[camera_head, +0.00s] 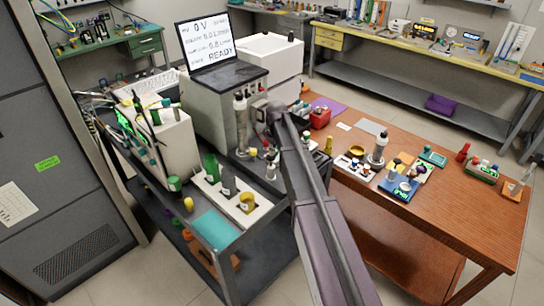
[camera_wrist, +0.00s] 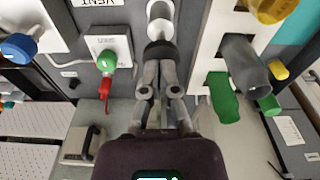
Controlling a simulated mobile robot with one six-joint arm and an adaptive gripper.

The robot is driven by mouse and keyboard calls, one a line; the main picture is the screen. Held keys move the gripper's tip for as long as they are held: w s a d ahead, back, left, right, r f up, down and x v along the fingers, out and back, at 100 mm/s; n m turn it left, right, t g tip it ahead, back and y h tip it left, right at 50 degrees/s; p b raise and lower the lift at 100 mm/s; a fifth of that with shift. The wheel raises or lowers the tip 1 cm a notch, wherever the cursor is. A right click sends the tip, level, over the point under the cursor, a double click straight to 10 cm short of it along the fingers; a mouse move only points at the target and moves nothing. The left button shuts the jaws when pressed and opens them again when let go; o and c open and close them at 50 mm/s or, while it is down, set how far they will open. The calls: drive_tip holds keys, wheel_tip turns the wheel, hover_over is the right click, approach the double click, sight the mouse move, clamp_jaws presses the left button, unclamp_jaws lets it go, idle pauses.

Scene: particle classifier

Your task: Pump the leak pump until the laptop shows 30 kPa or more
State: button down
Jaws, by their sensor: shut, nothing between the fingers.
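The laptop (camera_head: 206,48) stands open on a grey cabinet in the head view. Its screen reads 0 V, a flow line in L/min, a smaller line I cannot read surely, and READY. My gripper (camera_wrist: 160,50) is shut and empty. In the wrist view its fingertips are at a pale cylindrical part (camera_wrist: 160,22), which may be the leak pump's; I cannot tell whether they touch it. In the head view, my arm's end hides what is beneath it, at the cabinet's right front. A metal cylinder (camera_head: 240,108) stands upright just left of it.
A green knob with a red lever (camera_wrist: 106,68) sits left of my gripper. A grey cylinder (camera_wrist: 243,62) and green pieces are on the right. A white rack (camera_head: 212,187) holds bottles on the cart. A wooden table (camera_head: 455,205) with several small items stands to the right.

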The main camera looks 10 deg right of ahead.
sight(273, 157)
drive_tip(key=shift+f, duration=0.1)
wheel_tip(273, 157, down, 4)
drive_tip(key=b, duration=0.3)
drive_tip(key=shift+r+b, duration=0.25)
drive_tip(key=shift+b, duration=0.15)
drive_tip(key=shift+r, duration=0.15)
drive_tip(key=shift+s+d+r+p, duration=0.25)
drive_tip(key=shift+s+d+p, duration=0.1)
drive_tip(key=shift+s+d, duration=0.2)
drive_tip(key=shift+s+d+r+p, duration=0.25)
drive_tip(key=shift+s+d+p, duration=0.15)
drive_tip(key=shift+s, duration=0.3)
drive_tip(key=s+a+m+g, duration=0.1)
drive_tip(key=s+m, duration=0.7)
drive_tip(key=s, duration=1.9)
drive_tip(key=shift+h, duration=0.4)
